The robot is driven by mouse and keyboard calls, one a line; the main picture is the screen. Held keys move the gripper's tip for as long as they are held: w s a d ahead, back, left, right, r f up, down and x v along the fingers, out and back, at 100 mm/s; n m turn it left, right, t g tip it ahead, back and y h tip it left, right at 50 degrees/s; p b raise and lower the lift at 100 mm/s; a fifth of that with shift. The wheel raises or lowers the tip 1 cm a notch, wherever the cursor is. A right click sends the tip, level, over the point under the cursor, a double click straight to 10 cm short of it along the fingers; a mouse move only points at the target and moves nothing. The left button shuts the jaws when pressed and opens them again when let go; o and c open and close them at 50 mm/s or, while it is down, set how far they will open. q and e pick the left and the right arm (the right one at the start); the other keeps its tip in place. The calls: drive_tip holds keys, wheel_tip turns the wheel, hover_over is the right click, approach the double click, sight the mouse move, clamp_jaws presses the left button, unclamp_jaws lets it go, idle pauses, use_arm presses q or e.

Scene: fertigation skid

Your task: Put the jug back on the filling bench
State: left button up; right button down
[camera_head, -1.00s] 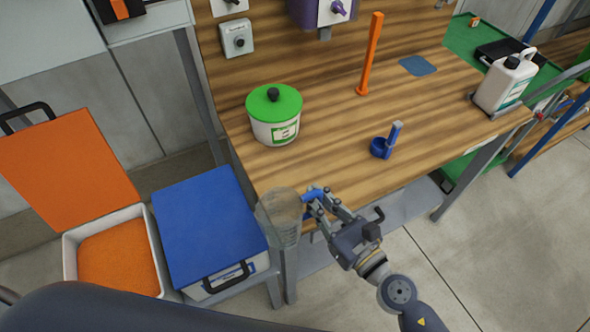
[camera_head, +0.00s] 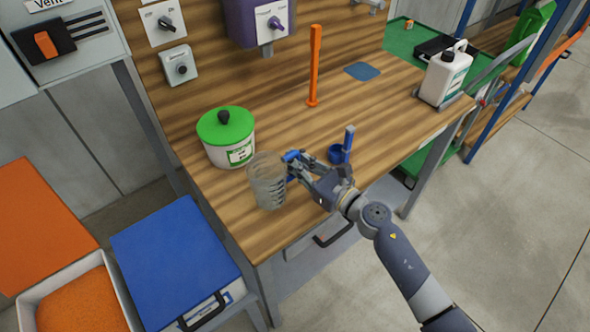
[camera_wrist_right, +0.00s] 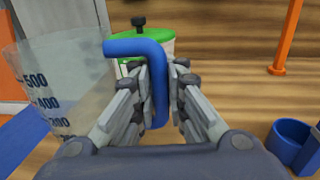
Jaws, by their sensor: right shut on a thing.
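The jug (camera_head: 267,181) is clear, with dark graduation marks and a blue handle. In the head view it is upright at the front left of the wooden filling bench (camera_head: 225,215); I cannot tell whether its base touches the top. My right gripper (camera_head: 292,168) is shut on the blue handle, to the right of the jug's body. In the right wrist view the handle (camera_wrist_right: 160,85) stands between the two fingers, and the jug's wall (camera_wrist_right: 65,85) with its numbers shows at the left. My left gripper is not in view.
A white tub with a green lid (camera_head: 227,138) stands just behind the jug. A blue scoop (camera_head: 342,150) is to the right, and an orange post (camera_head: 314,65) stands farther back. A white canister (camera_head: 444,75) is at the right end. A blue-lidded box (camera_head: 175,255) is left of the bench.

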wheel_tip(320, 180, down, 3)
drive_tip(key=shift+a+f, duration=0.1)
drive_tip(key=shift+a, duration=0.05)
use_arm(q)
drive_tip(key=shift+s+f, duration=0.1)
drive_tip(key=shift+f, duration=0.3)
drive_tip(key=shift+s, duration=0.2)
use_arm(e)
drive_tip(key=shift+s, duration=0.1)
drive_tip(key=shift+f+b, duration=0.1)
drive_tip(key=shift+b, duration=0.2)
drive_tip(key=c, duration=1.6)
unclamp_jaws()
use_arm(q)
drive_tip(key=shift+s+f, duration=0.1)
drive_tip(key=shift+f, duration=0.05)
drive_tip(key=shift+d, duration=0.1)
